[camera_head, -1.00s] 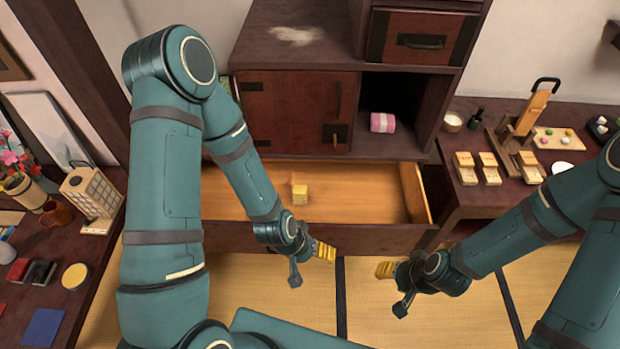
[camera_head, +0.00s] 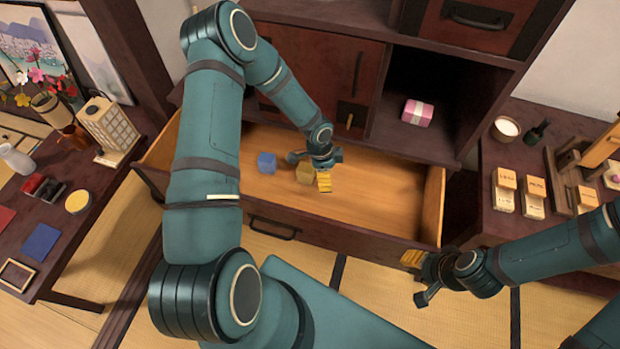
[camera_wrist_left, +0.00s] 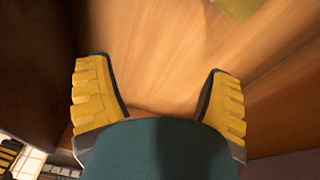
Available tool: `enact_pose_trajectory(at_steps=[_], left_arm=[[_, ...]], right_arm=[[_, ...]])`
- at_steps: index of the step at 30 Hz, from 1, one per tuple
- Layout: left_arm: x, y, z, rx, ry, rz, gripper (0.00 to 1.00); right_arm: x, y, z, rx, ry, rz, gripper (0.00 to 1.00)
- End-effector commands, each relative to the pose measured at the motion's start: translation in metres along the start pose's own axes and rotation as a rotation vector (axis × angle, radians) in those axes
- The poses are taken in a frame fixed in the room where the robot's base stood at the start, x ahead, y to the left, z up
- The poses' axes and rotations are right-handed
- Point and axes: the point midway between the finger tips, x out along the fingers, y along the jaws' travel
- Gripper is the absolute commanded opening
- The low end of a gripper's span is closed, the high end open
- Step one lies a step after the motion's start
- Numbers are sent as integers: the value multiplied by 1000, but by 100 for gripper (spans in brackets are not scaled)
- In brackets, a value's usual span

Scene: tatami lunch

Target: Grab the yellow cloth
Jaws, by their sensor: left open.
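The yellow cloth (camera_head: 304,173) looks like a small folded block on the floor of the open drawer, close to a blue one. A yellowish patch, likely the cloth, shows at the top edge of the left wrist view (camera_wrist_left: 236,7). My left gripper (camera_head: 324,183) is over the drawer, just right of the cloth in the head view. In the left wrist view its yellow-padded fingers are spread (camera_wrist_left: 160,95), with only bare drawer wood between them. My right gripper (camera_head: 412,259) is outside the drawer, in front of its right end; its finger gap cannot be made out.
A folded blue cloth (camera_head: 266,163) lies left of the yellow one. The drawer's front wall (camera_head: 290,222) and the cabinet (camera_head: 320,75) bound the space. A pink bundle (camera_head: 417,112) sits in the cabinet's open shelf. The drawer's right part is bare.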

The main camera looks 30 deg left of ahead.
Motion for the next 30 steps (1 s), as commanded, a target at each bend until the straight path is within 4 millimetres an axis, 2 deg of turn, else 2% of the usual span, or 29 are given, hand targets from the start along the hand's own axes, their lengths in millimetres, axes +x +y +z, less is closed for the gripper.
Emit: enact_pose_trajectory(at_steps=[1,3,7,20,25,30], left_arm=[[11,-21,18,76,-47,-20,80],[13,-41,38,169,-110,-36,80],[12,-61,58,258,-177,-50,80],[41,-67,72,279,-196,-51,80],[63,-68,84,277,-195,-50,80],[82,-70,87,279,-195,-51,80]], right_arm=[[11,4,2,-1,-4,0,47],[16,6,4,-2,-7,0,47],[19,7,5,-3,-10,1,47],[25,9,6,-4,-11,0,47],[30,11,5,-4,-8,0,47],[33,12,5,-5,-6,0,47]])
